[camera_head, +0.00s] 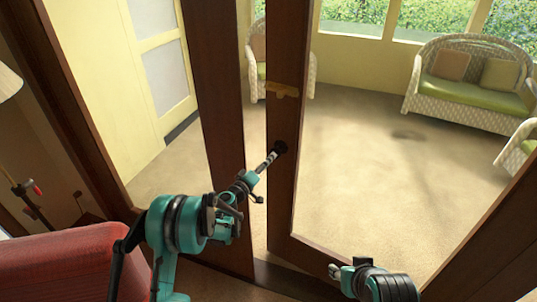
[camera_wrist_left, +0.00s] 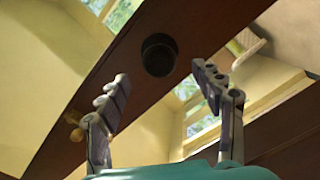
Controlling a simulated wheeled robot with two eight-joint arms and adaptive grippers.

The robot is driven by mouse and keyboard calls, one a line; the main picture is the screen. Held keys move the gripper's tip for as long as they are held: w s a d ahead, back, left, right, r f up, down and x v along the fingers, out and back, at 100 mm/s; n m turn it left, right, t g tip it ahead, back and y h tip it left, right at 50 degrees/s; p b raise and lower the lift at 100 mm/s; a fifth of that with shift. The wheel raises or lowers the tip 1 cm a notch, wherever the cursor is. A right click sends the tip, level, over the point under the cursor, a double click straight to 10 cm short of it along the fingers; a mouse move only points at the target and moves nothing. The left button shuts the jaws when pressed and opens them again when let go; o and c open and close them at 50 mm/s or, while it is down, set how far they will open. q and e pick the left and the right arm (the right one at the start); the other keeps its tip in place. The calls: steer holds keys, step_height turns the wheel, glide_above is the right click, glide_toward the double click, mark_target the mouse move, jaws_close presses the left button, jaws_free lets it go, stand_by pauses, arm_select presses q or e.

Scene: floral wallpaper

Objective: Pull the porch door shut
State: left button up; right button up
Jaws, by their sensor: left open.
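The porch door has a dark wood stile (camera_head: 284,110) and large glass panes. It stands ajar, with a narrow gap between its stile and the dark post (camera_head: 215,110) to its left. A round dark knob (camera_head: 281,147) sits on the stile. My left gripper (camera_head: 270,160) is at the knob in the head view. In the left wrist view its two fingers (camera_wrist_left: 161,88) are spread, with the knob (camera_wrist_left: 158,55) just beyond and between the tips, not visibly gripped. My right gripper (camera_head: 338,271) is low in front of the door's bottom rail; its fingers are too small to read.
A brass fitting (camera_head: 282,90) sits on the stile above the knob. A red armchair (camera_head: 60,265) stands at the lower left, near my left arm. Beyond the glass are a wicker sofa (camera_head: 466,100) and open carpeted floor (camera_head: 380,160).

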mark_target(277, 151)
arm_select(q)
steer(key=b+x, duration=0.1)
steer(key=x, duration=0.4)
steer(key=shift+w+d+f+b, duration=0.1)
steer(key=shift+w+f+b, duration=0.05)
steer(key=shift+w+b, duration=0.15)
steer(key=shift+w+d, duration=0.25)
steer(key=shift+w, duration=0.1)
jaws_close()
